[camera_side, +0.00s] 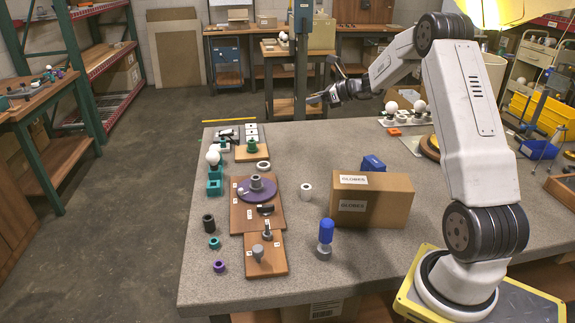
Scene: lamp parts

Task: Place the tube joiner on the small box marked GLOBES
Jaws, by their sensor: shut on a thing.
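A brown cardboard box (388,208) marked GLOBES stands on the grey table, right of the middle. It has one label on top and one on its front, and its top is bare. My gripper (321,97) is dark and reaches left above the far edge of the table, well behind the box and apart from it. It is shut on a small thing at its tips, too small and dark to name. I cannot tell whether that is the tube joiner. A short white hollow cylinder (307,192) stands left of the box.
Wooden boards (243,217) with small parts, and several loose rings, fill the table's left. Bulbs on a white tray (405,121) stand at the back right.

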